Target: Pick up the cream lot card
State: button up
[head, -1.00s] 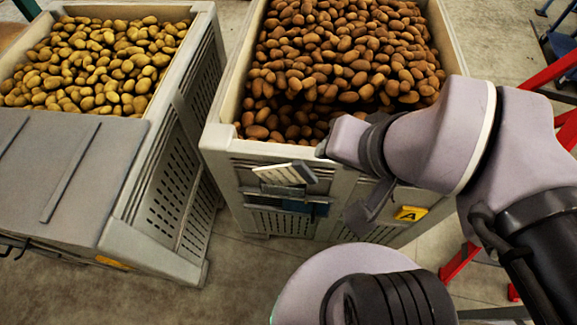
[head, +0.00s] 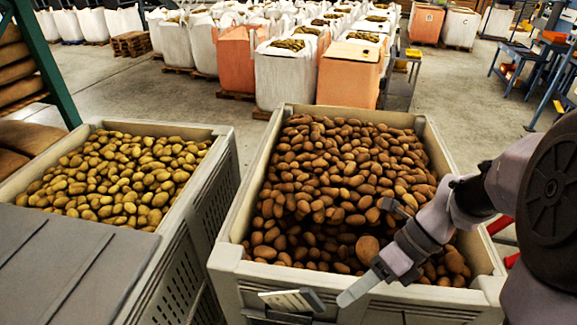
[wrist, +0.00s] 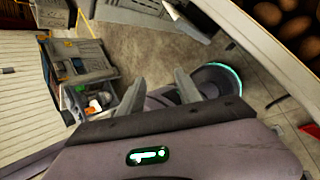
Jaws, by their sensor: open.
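The cream lot card (head: 286,300) sits at the front of the middle crate, just below its rim, at the bottom edge of the head view. My gripper (head: 362,252) is open and empty over the crate's front right part, with one finger low near the rim, to the right of the card. In the wrist view my gripper (wrist: 160,80) has its two fingers apart with floor between them. A pale sliver beyond them may be the card; I cannot tell.
The middle crate (head: 230,262) is full of brown potatoes (head: 335,180). White and orange bulk bags (head: 285,78) stand behind. An open bin (wrist: 88,97) shows left in the wrist view.

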jog(key=w+d+f+m+y+p, duration=0.15)
jog(key=d+f+m+y, duration=0.4)
jog(key=m, duration=0.85)
jog(key=m+t+y, duration=0.4)
jog(key=m+t, duration=0.2)
jog(key=m, duration=0.8)
send_near(300, 292)
jog(key=b+x, duration=0.1)
jog(key=x, duration=0.2)
jog(key=b+x, duration=0.2)
jog(key=x, duration=0.2)
jog(key=f+b+x, duration=0.1)
jog(key=x, duration=0.2)
jog(key=shift+w+a, duration=0.2)
jog(key=shift+w, duration=0.15)
jog(key=shift+r, duration=0.1)
grip_shut()
